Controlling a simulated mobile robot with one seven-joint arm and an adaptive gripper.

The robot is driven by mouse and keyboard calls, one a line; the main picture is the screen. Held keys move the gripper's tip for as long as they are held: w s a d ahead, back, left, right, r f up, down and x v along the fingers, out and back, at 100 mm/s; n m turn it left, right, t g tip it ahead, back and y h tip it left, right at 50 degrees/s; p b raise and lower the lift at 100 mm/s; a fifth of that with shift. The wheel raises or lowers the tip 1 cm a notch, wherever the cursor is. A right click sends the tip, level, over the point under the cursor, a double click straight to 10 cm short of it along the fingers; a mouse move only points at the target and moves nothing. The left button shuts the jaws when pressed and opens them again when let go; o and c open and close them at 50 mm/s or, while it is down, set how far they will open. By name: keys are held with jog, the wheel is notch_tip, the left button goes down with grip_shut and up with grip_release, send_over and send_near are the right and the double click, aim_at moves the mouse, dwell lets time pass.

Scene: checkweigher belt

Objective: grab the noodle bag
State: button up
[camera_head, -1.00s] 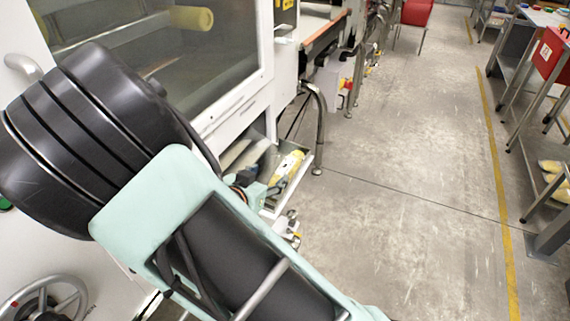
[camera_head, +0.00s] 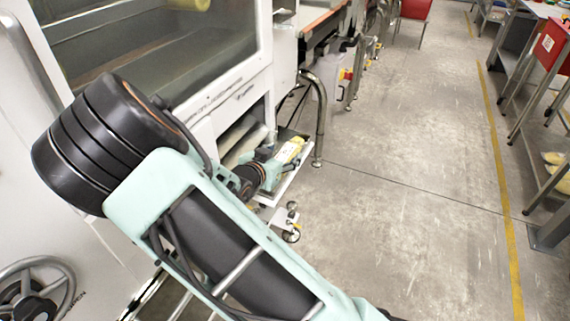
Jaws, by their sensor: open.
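The noodle bag (camera_head: 291,149), a small yellow and pale packet, lies on a low white shelf or cart beside the white machine in the head view. Its near end is partly hidden behind my arm's end. My gripper (camera_head: 279,163) is small in the picture, at the far end of my mint-green wrist, close to the bag's near side. It is open. I cannot tell whether its fingers touch the bag.
The white machine (camera_head: 215,115) with its large window stands close on the left of my arm. A bent metal leg (camera_head: 320,120) rises just right of the bag. The floor (camera_head: 400,180) to the right is clear. A grey rack (camera_head: 545,185) stands at the far right.

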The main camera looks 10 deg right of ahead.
jog(key=shift+w+d+f, duration=0.15)
jog(key=shift+w+d, duration=0.05)
jog(key=shift+w, duration=0.05)
jog(key=c, duration=1.5)
jog(key=shift+o, duration=0.2)
